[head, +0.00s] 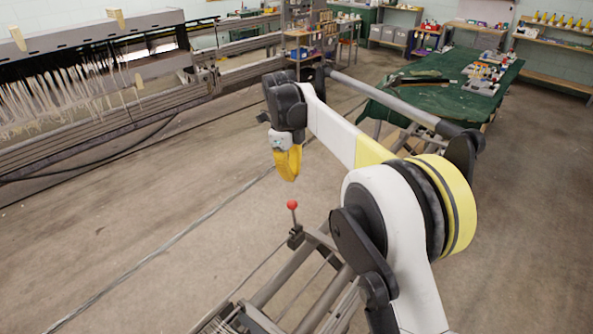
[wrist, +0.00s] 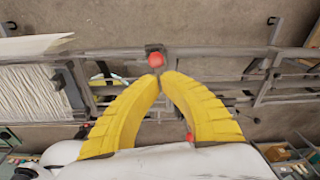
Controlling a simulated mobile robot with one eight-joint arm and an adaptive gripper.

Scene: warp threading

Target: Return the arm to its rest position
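My arm (head: 335,135) reaches out from the lower right of the head view, bent, with its wrist hanging over the floor. My gripper (head: 289,178) points down at the end of it, with yellow fingers. In the wrist view the two curved fingers of my gripper (wrist: 161,80) meet at their tips, with nothing visible held between them. A red ball knob (head: 292,204) on a short stem shows just below the fingertips in the head view. The red knob (wrist: 156,60) appears just beyond the fingertips in the wrist view; I cannot tell the gap in depth.
A grey metal frame (head: 285,275) with rails stands below the arm. A long loom with white threads (head: 45,112) stands at the left. A green-covered table (head: 430,95) with items is at the back right, behind the arm. Open concrete floor (head: 130,215) lies between.

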